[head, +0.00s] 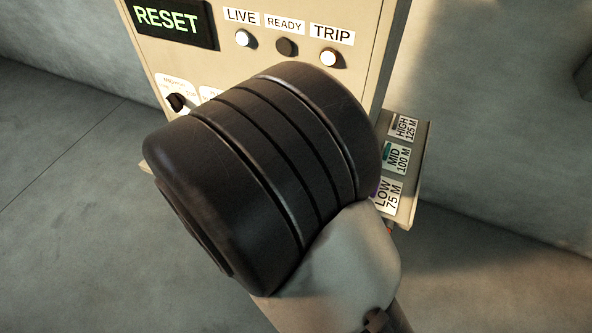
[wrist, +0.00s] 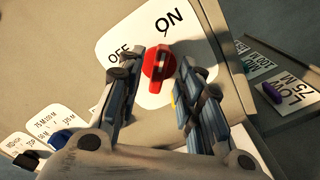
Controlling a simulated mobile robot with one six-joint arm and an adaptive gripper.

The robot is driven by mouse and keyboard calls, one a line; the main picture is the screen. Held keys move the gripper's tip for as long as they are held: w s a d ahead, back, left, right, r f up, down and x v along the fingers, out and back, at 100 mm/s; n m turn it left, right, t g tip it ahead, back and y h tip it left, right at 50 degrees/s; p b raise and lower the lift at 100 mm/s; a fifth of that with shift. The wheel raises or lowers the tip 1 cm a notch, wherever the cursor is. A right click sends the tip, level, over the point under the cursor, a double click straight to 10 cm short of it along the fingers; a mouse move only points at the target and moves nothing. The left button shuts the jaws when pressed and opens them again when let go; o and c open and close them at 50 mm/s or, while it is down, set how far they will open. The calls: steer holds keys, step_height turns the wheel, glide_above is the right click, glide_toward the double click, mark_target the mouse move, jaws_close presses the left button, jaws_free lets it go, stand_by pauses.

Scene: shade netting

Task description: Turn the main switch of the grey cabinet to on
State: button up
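The cabinet (head: 350,40) looks beige in the head view. Its red main switch (wrist: 158,68) sits on a white plate (wrist: 190,45) marked OFF at the left and ON at the top in the wrist view. The knob's ridge runs roughly up the picture, more in line with ON than OFF; its exact setting is hard to tell. My gripper (wrist: 160,62) is open, one finger on each side of the knob. Contact with the knob cannot be made out. In the head view my dark arm link hides the switch and the gripper.
The display (head: 170,22) reads RESET. The LIVE lamp (head: 242,38) and TRIP lamp (head: 328,57) look bright; the READY lamp (head: 287,46) is dark. A small black knob (head: 177,102) is at left. A side panel (head: 425,165) carries HIGH, MID and LOW labels.

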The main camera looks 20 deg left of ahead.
steer(key=s, duration=0.9)
steer(key=shift+s+a, duration=0.35)
steer(key=shift+a, duration=0.05)
